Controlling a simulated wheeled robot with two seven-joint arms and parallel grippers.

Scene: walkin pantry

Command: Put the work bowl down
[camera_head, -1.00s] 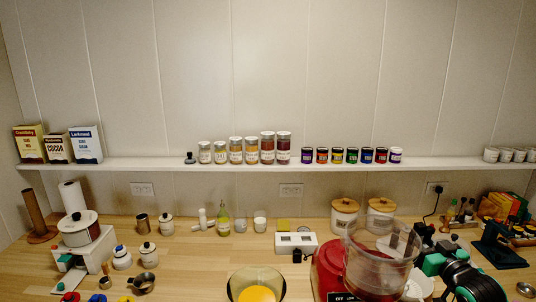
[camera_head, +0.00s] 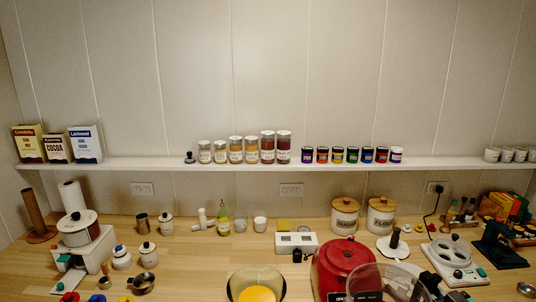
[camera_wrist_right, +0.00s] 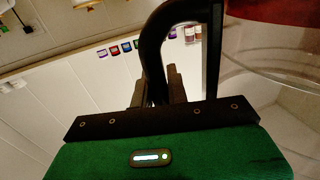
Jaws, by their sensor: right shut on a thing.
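The work bowl (camera_head: 392,284) is a clear round vessel at the bottom edge of the head view. It is in front of the red processor base (camera_head: 343,262) and overlaps it in the picture; its lower part is cut off. My right gripper (camera_wrist_right: 166,84) is shut on the bowl's black handle (camera_wrist_right: 158,35) in the right wrist view. The bowl's clear wall (camera_wrist_right: 262,75) fills the right side there. I cannot tell whether the bowl touches the counter. My left gripper is not in view.
A glass bowl with yellow contents (camera_head: 256,287) stands left of the red base. A white scale-like device (camera_head: 455,258) and a white disc with a black knob (camera_head: 394,246) are to the right. Two canisters (camera_head: 381,217) stand behind. Bare counter (camera_head: 195,270) shows at centre left.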

